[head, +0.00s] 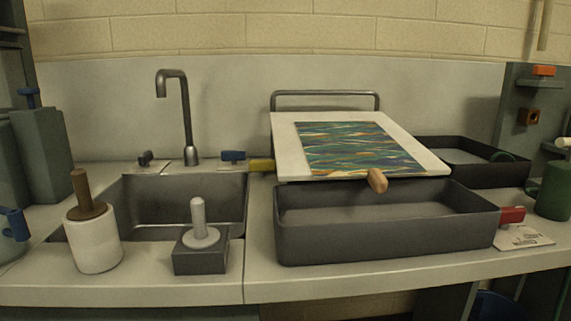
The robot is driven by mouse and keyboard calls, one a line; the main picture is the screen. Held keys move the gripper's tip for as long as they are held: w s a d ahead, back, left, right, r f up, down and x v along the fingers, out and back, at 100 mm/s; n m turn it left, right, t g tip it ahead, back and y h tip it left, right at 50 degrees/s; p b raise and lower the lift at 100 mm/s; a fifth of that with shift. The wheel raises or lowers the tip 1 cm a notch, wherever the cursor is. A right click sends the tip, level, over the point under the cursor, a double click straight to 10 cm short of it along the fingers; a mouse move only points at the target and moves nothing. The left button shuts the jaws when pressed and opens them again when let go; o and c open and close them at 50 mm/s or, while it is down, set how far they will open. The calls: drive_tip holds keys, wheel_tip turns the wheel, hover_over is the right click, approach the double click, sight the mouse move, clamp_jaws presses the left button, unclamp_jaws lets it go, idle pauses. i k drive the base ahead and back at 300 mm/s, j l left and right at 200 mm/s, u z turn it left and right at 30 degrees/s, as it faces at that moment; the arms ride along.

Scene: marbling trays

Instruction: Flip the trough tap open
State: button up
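A grey gooseneck tap (185,115) stands behind the sunken metal sink (180,195), its spout bent to the left. A small dark lever (145,158) sits left of its base, and a blue-handled lever (233,156) sits to its right. A yellow block-like handle (262,165) is beside the blue one. A red handle (512,215) shows at the right end of the dark front tray (385,238). I cannot tell which handle belongs to the trough, or whether any is open. No water is seen running. My gripper is not in view.
A board with a marbled sheet (285,140) lies tilted over the front tray, a wooden knob (377,181) at its near edge. A white pot (95,240) and a dark block with a pale peg (200,258) stand before the sink. A second dark tray (470,172) is behind right.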

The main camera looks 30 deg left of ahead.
sight(262, 167)
drive_tip(key=u, duration=1.4)
drive_tip(key=k+j+z, duration=0.1)
drive_tip(key=j, duration=0.2)
drive_tip(key=k+j+z, duration=0.1)
drive_tip(key=j, duration=0.2)
